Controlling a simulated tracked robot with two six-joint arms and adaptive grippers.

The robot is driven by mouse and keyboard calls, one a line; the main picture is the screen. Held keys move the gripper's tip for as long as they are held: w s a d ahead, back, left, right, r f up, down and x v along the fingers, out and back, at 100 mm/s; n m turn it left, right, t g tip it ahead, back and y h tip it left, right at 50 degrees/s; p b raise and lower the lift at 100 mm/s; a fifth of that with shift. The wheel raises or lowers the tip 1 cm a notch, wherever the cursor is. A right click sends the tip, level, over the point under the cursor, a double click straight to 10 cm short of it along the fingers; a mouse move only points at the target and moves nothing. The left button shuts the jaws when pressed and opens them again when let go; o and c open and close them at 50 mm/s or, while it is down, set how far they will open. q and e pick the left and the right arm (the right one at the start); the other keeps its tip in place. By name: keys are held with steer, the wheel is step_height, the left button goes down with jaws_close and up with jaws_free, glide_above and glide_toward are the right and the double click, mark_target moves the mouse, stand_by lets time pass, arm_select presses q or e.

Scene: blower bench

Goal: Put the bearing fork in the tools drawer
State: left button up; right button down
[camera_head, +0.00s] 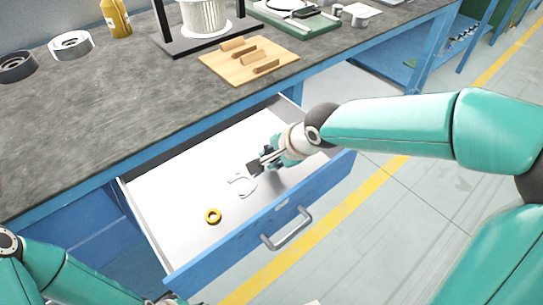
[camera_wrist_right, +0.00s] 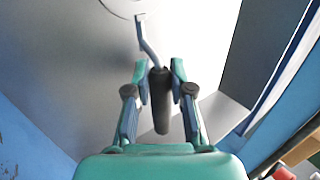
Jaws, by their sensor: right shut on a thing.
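The tools drawer (camera_head: 198,184) is pulled out below the bench, white inside with a blue front. My right gripper (camera_head: 263,165) is over the drawer's inside and shut on the bearing fork (camera_head: 242,187). The fork's pale forked end points down-left over the drawer floor; I cannot tell whether it touches. In the right wrist view the fork's dark handle (camera_wrist_right: 160,112) sits between the two fingers (camera_wrist_right: 158,72), and its thin metal shaft runs away from me. My left gripper (camera_head: 166,301) is barely in view at the bottom edge, so its jaws cannot be read.
The drawer handle (camera_head: 287,229) is on the blue front. The bench top (camera_head: 115,115) above holds a wooden rack (camera_head: 248,60), a black-based stand (camera_head: 200,36) and metal rings (camera_head: 72,45).

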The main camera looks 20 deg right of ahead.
steer(key=c, duration=0.9)
jaws_free()
steer(key=shift+c, duration=0.2)
steer(key=shift+r, duration=0.1)
steer(key=v, duration=1.1)
steer(key=shift+s+r, duration=0.25)
steer(key=shift+s, duration=0.05)
steer(key=shift+d, duration=0.15)
